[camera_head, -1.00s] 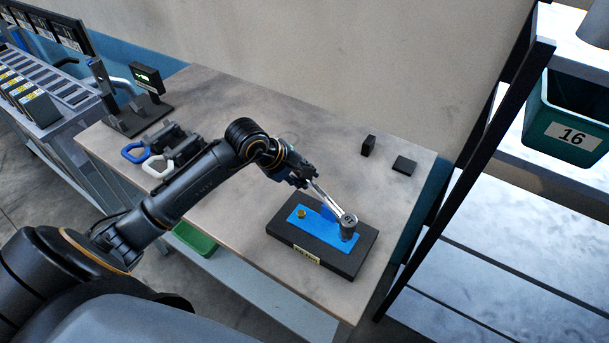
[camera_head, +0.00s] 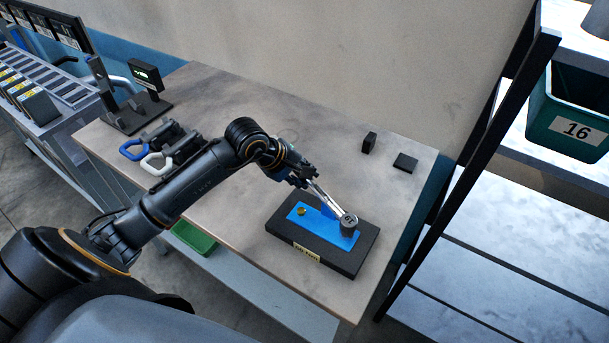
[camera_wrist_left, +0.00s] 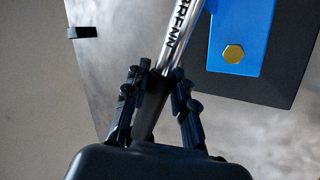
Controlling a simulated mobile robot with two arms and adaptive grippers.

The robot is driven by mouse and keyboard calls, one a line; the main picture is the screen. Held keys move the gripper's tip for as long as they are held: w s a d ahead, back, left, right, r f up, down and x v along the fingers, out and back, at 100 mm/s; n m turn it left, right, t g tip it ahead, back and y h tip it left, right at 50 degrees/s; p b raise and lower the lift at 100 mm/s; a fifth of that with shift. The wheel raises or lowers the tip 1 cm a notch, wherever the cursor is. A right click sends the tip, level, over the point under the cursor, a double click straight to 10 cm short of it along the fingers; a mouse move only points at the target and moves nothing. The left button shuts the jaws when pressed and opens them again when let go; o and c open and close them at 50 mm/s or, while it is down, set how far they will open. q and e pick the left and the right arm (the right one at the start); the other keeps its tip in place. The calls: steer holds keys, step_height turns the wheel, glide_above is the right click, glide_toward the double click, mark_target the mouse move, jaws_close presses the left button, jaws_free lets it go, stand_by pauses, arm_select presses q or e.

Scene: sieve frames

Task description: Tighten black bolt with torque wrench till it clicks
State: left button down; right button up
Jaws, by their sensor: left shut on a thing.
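A torque wrench (camera_head: 325,196) with a silver shaft is held by my left gripper (camera_head: 300,176). In the left wrist view the fingers of my left gripper (camera_wrist_left: 160,92) are shut around its dark handle, and the silver shaft (camera_wrist_left: 184,38) runs upward out of frame. The wrench's round head (camera_head: 348,220) sits over the right end of a blue plate (camera_head: 318,225) on a black block (camera_head: 340,262). The black bolt is not visible; the head covers that spot. A gold bolt (camera_head: 302,211) is at the plate's left end, and also shows in the left wrist view (camera_wrist_left: 233,54). My right gripper is not in view.
Two small black blocks (camera_head: 369,143) (camera_head: 405,162) lie at the back right of the table (camera_head: 230,100). Tools with blue and white handles (camera_head: 155,163) and a small display stand (camera_head: 147,77) are at the left. A shelf with a teal bin (camera_head: 570,95) stands right.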

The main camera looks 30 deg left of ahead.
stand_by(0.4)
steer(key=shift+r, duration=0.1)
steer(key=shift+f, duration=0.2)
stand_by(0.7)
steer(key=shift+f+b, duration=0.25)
steer(key=shift+b, duration=0.05)
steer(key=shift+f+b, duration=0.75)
stand_by(1.0)
